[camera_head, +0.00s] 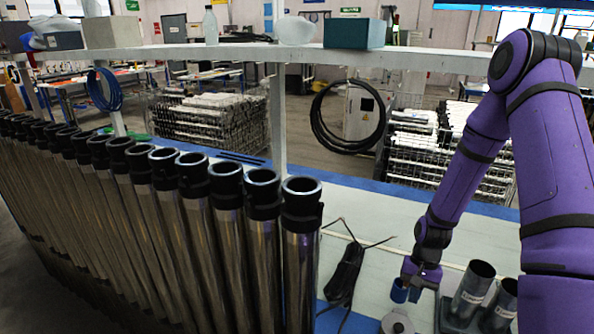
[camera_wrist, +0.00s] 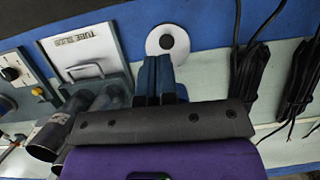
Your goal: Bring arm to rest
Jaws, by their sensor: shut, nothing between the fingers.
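My purple arm reaches in from the right in the head view. My gripper (camera_head: 407,291) hangs low over the workbench, just left of two short dark metal cups. In the wrist view my gripper (camera_wrist: 160,62) shows its two blue fingers close together, with nothing between them. A white disc with a dark centre (camera_wrist: 167,42) lies beyond the fingertips; it also shows in the head view (camera_head: 397,324), just below the gripper. I cannot tell the gap between fingertips and disc.
A long row of upright metal tubes with black collars (camera_head: 262,210) fills the left. A black cable bundle (camera_head: 345,270) lies on the bench. The two metal cups (camera_head: 473,288) stand close right of my gripper. A shelf (camera_head: 240,52) runs above the bench.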

